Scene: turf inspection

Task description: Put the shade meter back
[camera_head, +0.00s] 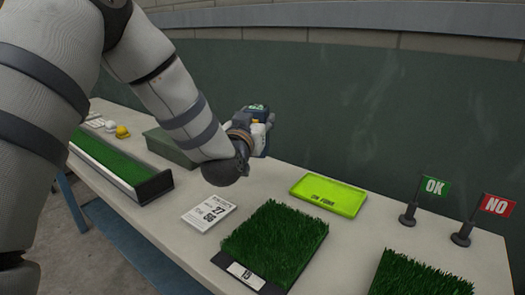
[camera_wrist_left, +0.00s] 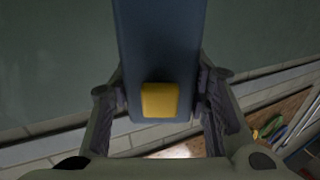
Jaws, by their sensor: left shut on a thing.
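The shade meter (camera_head: 257,108) is a dark blue device with a small green face on top. My left gripper (camera_head: 253,127) is shut on it and holds it above the table near the back wall. In the left wrist view the meter (camera_wrist_left: 160,45) is a long blue body with a yellow square block at its near end, with one finger of my left gripper (camera_wrist_left: 161,112) on each side. The gripper hides its lower part in the head view. My right gripper is in neither view.
Bare table lies between the box and lime tray.

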